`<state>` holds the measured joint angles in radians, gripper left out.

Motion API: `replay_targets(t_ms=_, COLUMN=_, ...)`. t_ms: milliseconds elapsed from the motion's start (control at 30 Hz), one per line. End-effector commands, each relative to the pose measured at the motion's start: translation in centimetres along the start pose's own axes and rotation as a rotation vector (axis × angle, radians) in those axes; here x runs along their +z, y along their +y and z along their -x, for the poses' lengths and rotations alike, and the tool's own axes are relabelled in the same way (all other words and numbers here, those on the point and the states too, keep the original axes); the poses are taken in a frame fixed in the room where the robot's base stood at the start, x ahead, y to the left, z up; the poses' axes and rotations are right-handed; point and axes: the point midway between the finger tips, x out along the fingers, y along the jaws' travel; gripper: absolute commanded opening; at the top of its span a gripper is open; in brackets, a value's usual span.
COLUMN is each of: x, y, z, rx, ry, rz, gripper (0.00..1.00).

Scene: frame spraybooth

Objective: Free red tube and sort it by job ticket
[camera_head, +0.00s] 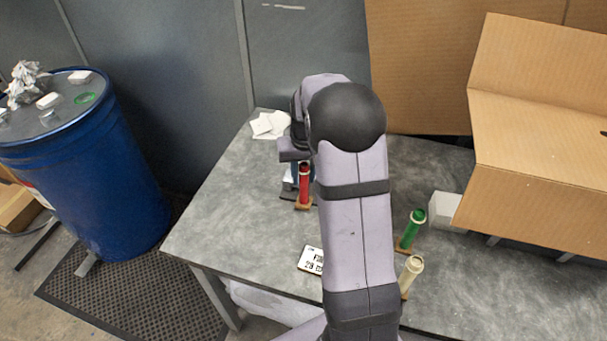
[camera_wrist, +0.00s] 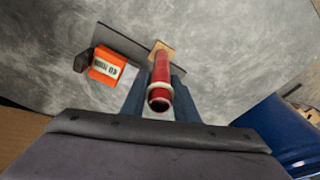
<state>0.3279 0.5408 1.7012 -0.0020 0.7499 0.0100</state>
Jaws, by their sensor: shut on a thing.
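A red tube (camera_head: 304,184) with a pale ring near its open top stands on a small wooden base (camera_head: 303,205). In the wrist view the red tube (camera_wrist: 161,72) runs between the two blue-grey fingers of my gripper (camera_wrist: 159,85), which is shut on it. An orange block with a printed label (camera_wrist: 106,66) lies beside it, close to a thin dark plate (camera_wrist: 127,42). A white card with black print (camera_head: 311,259), perhaps the job ticket, lies nearer the front edge, partly behind my arm. In the head view my arm hides most of the gripper.
A green tube (camera_head: 412,229) and a cream tube (camera_head: 411,272) stand right of my arm. A white box (camera_head: 444,210) and large cardboard box (camera_head: 534,155) are farther right. White papers (camera_head: 269,124) lie at the back left. A blue drum (camera_head: 90,180) stands left; the table's left part is clear.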

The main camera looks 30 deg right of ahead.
Motion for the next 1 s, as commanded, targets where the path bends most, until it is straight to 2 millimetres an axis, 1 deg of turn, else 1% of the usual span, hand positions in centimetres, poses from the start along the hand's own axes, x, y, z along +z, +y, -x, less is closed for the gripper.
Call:
replay_targets(t_ms=33, x=-0.1, y=0.0, z=0.3, rx=0.000, ry=0.002, rz=0.000, gripper=0.06)
replay_targets(t_ms=1000, x=-0.6, y=0.0, z=3.8, rx=0.000, ry=0.002, rz=0.000, gripper=0.06)
